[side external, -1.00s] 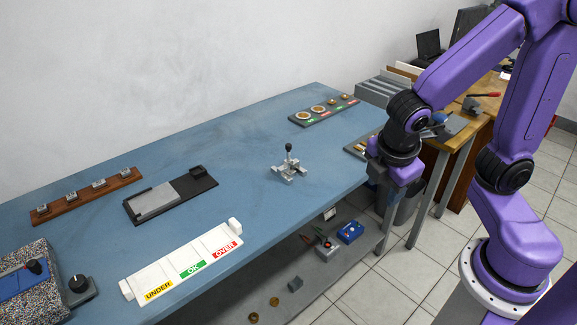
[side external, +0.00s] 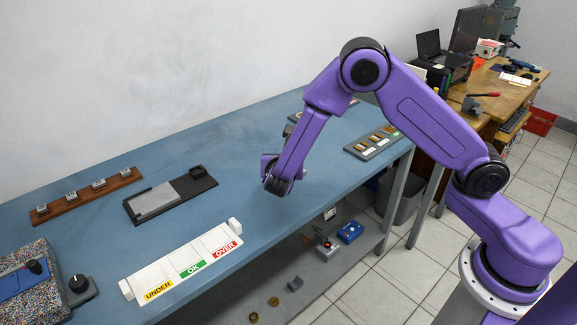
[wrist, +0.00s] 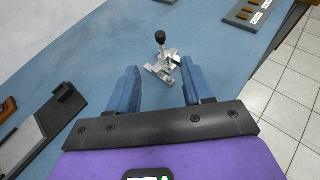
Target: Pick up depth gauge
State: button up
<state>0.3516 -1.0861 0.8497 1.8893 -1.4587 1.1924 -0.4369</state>
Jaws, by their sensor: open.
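The depth gauge (wrist: 165,69) appears to be the small silver metal piece with a thin upright post and a black ball knob. It stands on the blue bench in the upper middle of the wrist view. My gripper (wrist: 158,82) is open and empty, with one blue finger to each side in the picture. The gauge lies ahead of the fingertips, roughly in line with the gap between them. I see no contact. In the side external view my arm hides the gauge, and the fingers cannot be made out.
A white UNDER/OK/OVER tray (side external: 187,262) lies along the bench's front edge. A black fixture with a grey block (side external: 170,195) and a wooden rack (side external: 88,195) lie further left. A grey tray of brass pieces (side external: 372,142) is at the right end. Bench around the gauge is clear.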

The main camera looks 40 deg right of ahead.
jog(key=x, duration=1.6)
jog(key=shift+w+d+f, duration=0.15)
jog(key=shift+d, duration=0.05)
grip_shut()
